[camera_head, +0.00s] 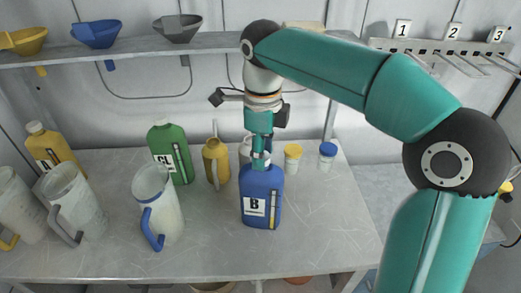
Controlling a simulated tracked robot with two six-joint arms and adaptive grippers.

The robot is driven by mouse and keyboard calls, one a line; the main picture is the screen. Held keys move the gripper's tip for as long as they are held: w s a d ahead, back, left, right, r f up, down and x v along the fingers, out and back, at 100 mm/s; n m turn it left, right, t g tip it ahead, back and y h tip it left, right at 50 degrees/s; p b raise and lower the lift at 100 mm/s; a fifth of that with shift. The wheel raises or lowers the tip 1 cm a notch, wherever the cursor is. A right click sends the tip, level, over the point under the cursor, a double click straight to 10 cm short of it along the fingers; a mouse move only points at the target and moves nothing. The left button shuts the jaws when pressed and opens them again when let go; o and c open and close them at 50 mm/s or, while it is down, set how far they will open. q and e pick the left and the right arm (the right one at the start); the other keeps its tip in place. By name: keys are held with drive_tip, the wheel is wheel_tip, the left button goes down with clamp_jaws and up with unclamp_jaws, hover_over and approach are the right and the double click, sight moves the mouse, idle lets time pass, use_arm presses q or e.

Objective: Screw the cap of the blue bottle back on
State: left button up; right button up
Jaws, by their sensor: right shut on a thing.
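The blue bottle (261,197), labelled B, stands upright on the bench towards its right part. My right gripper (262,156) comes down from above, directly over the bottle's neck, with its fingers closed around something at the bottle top. The cap is hidden between the fingers, so I cannot tell whether it touches the neck or how it sits. My left gripper does not show.
A green bottle (171,152), a yellow oil can (215,163) and small yellow-lidded (292,158) and blue-lidded (327,155) jars stand behind. Clear jugs (157,205) stand to the left. Funnels (96,35) sit on the shelf above. The bench front (200,262) is clear.

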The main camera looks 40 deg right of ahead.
drive_tip(key=shift+m, duration=0.7)
drive_tip(key=o, duration=1.5)
drive_tip(key=shift+s, duration=0.1)
